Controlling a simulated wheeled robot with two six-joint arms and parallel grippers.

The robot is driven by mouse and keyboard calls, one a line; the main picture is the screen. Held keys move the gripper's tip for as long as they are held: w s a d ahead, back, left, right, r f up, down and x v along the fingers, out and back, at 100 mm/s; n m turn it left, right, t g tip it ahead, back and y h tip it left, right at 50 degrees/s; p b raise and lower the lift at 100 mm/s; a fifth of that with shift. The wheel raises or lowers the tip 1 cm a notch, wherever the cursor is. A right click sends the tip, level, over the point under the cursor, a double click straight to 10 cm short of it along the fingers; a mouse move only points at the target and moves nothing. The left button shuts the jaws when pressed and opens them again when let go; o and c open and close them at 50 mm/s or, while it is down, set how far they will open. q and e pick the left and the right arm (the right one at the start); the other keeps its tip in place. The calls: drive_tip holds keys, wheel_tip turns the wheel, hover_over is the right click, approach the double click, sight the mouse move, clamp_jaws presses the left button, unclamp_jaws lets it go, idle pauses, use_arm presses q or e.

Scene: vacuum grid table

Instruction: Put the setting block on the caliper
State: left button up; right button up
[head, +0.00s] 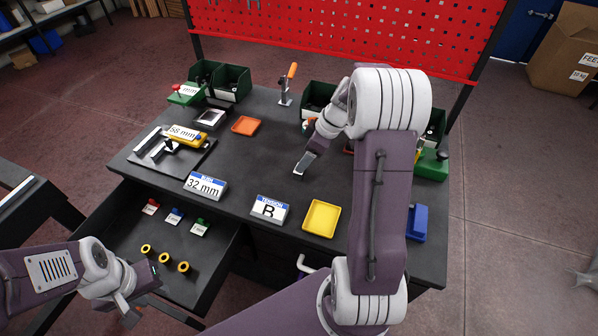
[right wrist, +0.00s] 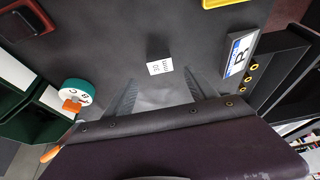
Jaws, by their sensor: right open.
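The caliper (head: 152,153) lies on a dark plate at the table's left, with a yellow part labelled 58 mm (head: 184,134) at its upper edge. A small dark block with a white label (right wrist: 160,64), which seems to read 30 mm, stands on the table in the right wrist view. My right gripper (right wrist: 160,88) is open, its fingers apart on either side of the line to the block and short of it. In the head view the right arm partly hides this area. My left gripper (head: 138,299) hangs over the drawer; its finger gap is unclear.
A 32 mm sign (head: 206,186), a B sign (head: 269,209) and a yellow tray (head: 321,218) stand along the front edge. An orange tray (head: 246,125) lies farther back. The open drawer (head: 205,262) holds tags and rings. Green bins (head: 232,82) stand at the back.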

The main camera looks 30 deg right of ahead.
drive_tip(key=shift+w+f, duration=0.15)
drive_tip(key=shift+f, duration=0.25)
drive_tip(key=x, duration=0.5)
drive_tip(key=shift+s+f, duration=0.1)
drive_tip(key=shift+s, duration=0.3)
drive_tip(key=c, duration=0.7)
drive_tip(key=shift+w, duration=0.1)
clamp_jaws()
drive_tip(key=shift+r, duration=0.2)
